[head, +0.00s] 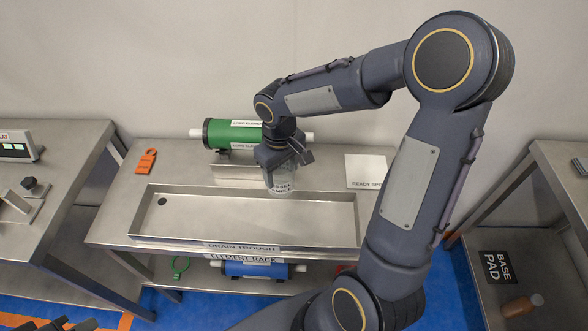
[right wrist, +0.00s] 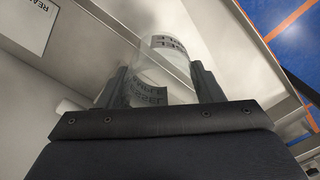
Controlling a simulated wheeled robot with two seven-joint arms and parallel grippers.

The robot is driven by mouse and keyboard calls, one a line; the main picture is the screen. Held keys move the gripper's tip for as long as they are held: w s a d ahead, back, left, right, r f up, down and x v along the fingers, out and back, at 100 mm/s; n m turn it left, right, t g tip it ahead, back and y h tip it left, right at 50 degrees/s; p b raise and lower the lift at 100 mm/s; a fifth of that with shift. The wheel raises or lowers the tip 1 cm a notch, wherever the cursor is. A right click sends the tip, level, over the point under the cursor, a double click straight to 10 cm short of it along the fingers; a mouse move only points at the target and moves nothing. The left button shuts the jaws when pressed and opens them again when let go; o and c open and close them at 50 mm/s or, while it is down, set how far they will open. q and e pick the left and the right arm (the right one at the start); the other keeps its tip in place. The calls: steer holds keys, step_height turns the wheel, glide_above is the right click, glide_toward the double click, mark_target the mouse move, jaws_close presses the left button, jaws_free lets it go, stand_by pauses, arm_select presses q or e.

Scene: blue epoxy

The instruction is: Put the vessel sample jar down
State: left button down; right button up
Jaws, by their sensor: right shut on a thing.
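The vessel sample jar (head: 283,181) is a clear glass jar with a printed label. My right gripper (head: 282,160) is shut on it from above, at the back rim of the drain trough (head: 230,212). The right wrist view shows the jar (right wrist: 165,68) between both fingers, with the trough behind it. I cannot tell whether the jar's base touches anything. A white ready spot plate (head: 366,171) lies on the bench right of the trough. A dark part of my left gripper (head: 62,324) shows at the bottom left edge; its jaws are not clear.
A green cylinder (head: 232,134) lies in a holder behind the trough. An orange tag (head: 146,161) lies on the bench's left. A blue cylinder (head: 250,269) is on the shelf below. Side benches stand left and right, the right one with a base pad (head: 496,267).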

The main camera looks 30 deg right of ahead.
steer(key=w+d+f+p, duration=0.1)
steer(key=d+f, duration=0.3)
steer(key=w+d+f+p, duration=0.1)
steer(key=d+f, duration=0.3)
steer(key=w+d+f+p, duration=0.1)
steer(key=d+f, duration=0.3)
steer(key=shift+w+d+f+p, duration=0.1)
steer(key=shift+w+d+p, duration=0.05)
steer(key=shift+w+p, duration=0.2)
steer(key=shift+f, duration=0.15)
steer(key=shift+f, duration=0.2)
steer(key=o, duration=1)
steer(key=shift+r, duration=0.1)
steer(key=shift+c, duration=0.2)
